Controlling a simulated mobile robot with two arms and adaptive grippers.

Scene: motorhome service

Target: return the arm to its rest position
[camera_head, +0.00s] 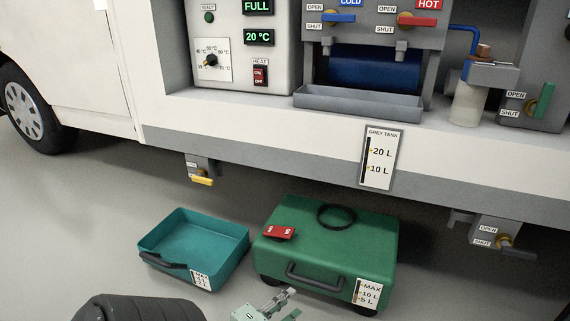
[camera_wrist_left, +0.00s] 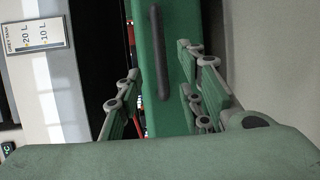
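My left gripper (camera_head: 284,304) shows at the bottom edge of the head view, in front of the green wheeled tank (camera_head: 335,240). In the left wrist view my left gripper (camera_wrist_left: 160,95) has its fingers spread wide apart with nothing held between them. The green tank (camera_wrist_left: 185,70) and its dark handle (camera_wrist_left: 161,52) show beyond the fingers, apart from them as far as I can tell. My dark left arm link is at the lower left of the head view. My right gripper is in neither view.
A teal tray (camera_head: 205,245) stands on the floor left of the tank. A service panel with a trough (camera_head: 358,104) is above. Grey floor is clear at the left.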

